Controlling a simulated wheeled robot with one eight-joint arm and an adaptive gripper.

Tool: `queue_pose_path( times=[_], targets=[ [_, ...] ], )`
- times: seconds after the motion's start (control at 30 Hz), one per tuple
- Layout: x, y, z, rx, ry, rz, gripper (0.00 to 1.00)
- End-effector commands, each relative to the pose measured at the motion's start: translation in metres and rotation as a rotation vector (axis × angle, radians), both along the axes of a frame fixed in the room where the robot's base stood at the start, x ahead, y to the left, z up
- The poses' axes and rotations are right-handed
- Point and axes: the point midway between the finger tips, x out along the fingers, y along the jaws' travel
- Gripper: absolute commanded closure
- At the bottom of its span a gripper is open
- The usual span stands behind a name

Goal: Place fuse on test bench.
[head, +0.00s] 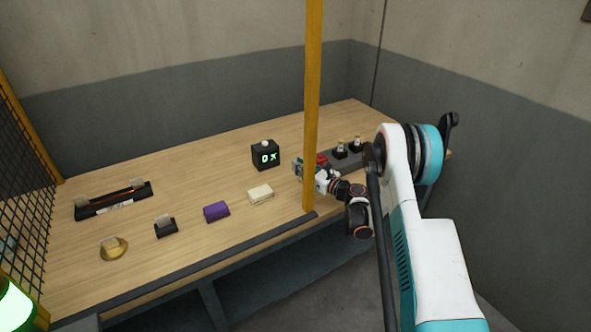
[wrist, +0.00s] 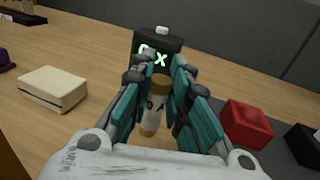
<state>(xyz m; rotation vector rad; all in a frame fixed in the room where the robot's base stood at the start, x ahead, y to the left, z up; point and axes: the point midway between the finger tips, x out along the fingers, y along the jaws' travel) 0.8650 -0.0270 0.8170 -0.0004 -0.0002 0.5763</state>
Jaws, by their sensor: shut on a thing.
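My gripper (wrist: 158,85) is shut on a fuse (wrist: 153,118), a white cylinder with brownish ends, seen between the teal fingers in the wrist view. In the head view my gripper (head: 299,169) is over the right part of the wooden bench (head: 180,160), partly hidden by the yellow post. The fuse cannot be made out there. A black box with a green display (head: 265,155) stands just left of my gripper; in the wrist view the box (wrist: 143,45) is beyond the fuse. A long black holder with upright clips (head: 113,201) lies at the far left of the bench.
A yellow post (head: 312,110) rises at the bench's front edge. A cream block (head: 260,194), purple block (head: 216,211), small black clip (head: 165,226) and brass piece (head: 113,248) line the front. A red block (wrist: 247,123) and standing parts (head: 340,149) are right. The middle left is clear.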

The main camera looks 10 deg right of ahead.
Motion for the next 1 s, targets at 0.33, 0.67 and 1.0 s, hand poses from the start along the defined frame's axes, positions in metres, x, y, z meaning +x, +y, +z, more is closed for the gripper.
queue_pose_path(
  times=[0.33,0.67,1.0],
  targets=[
    [-0.008,-0.004,-0.024,0.0,0.0,-0.001,1.0],
    [-0.008,-0.004,-0.027,0.0,0.0,-0.001,0.64],
    [-0.008,-0.004,-0.025,0.0,0.0,-0.001,0.64]
  ],
)
